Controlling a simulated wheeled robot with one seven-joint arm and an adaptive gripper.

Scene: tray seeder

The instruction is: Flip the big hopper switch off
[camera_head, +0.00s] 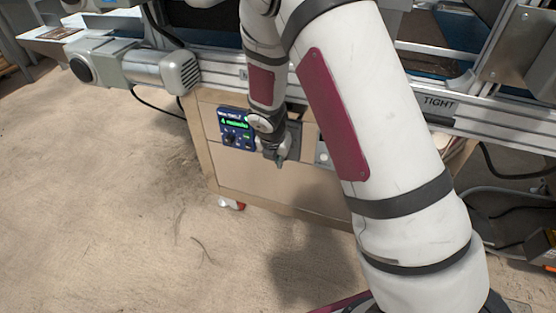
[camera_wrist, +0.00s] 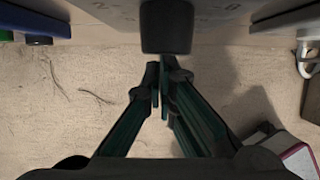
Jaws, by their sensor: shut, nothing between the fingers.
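In the wrist view a dark, blocky knob (camera_wrist: 166,27) sticks out from a grey plate (camera_wrist: 115,12) with partly cut-off lettering. It looks like the switch; its on or off position cannot be told. My gripper (camera_wrist: 160,72) is shut and empty, its fingertips just below the knob in the picture. I cannot tell whether they touch it. In the head view my gripper (camera_head: 281,161) is in front of the wooden cabinet face (camera_head: 255,172), right of a blue control panel (camera_head: 237,128) with a lit green display. My arm and gripper hide the knob there.
A machine with a metal rail marked "TIGHT" (camera_head: 438,102) runs above the cabinet. A grey motor (camera_head: 150,68) stands out at the upper left. Cables (camera_head: 490,215) and equipment lie at the right. The sandy floor (camera_head: 110,210) in front and left is clear.

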